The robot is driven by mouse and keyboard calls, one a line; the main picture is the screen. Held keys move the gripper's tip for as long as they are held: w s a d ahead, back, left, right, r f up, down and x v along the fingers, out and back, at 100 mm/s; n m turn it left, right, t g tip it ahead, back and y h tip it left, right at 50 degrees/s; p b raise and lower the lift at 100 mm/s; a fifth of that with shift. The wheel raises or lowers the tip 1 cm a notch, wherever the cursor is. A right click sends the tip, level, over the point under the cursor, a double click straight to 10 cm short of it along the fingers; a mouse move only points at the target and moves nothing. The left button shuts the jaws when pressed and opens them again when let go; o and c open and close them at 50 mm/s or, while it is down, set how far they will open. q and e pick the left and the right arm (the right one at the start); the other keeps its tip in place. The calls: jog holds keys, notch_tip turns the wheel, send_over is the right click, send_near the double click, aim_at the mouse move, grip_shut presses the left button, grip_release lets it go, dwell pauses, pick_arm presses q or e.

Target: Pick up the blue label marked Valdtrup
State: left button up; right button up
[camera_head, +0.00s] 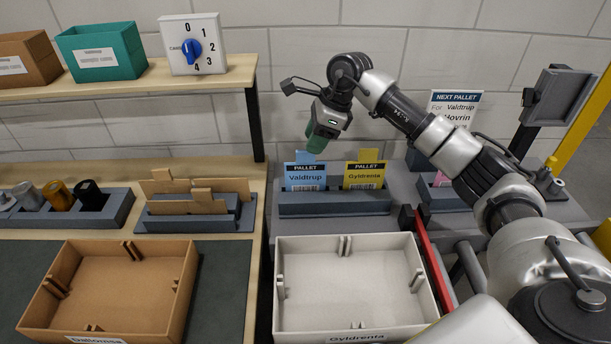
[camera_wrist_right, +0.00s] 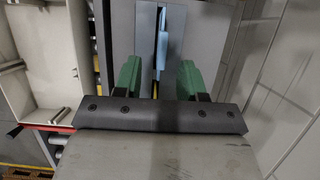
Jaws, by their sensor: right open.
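The blue label (camera_head: 305,178) marked Valdtrup stands upright in the left part of a dark grey holder (camera_head: 335,209). A tab sticks up from its top edge. My right gripper (camera_head: 317,143) is above the label, with its green fingers pointing down. In the right wrist view the gripper (camera_wrist_right: 160,75) is open and empty. A thin light-blue edge, which looks like the label (camera_wrist_right: 162,48), shows beyond and between the fingers, apart from both. My left gripper is not in view.
A yellow Gyldrenta label (camera_head: 364,176) stands close to the right in the same holder. A white box (camera_head: 345,290) is in front, a brown box (camera_head: 110,290) at left. A red bar (camera_head: 432,265) runs beside the white box. A wall is behind.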

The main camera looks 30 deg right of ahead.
aim_at(303, 162)
jog(key=shift+w+a+f, duration=0.15)
jog(key=shift+a+f, duration=0.1)
jog(key=shift+f, duration=0.4)
jog(key=p+x, duration=0.2)
jog(key=x, duration=0.2)
jog(key=shift+w+a+f, duration=0.1)
jog(key=shift+w+a, duration=0.05)
jog(key=shift+a, duration=0.1)
jog(key=shift+w+f, duration=0.1)
jog(key=shift+f, duration=0.25)
jog(key=shift+c, duration=0.3)
grip_shut()
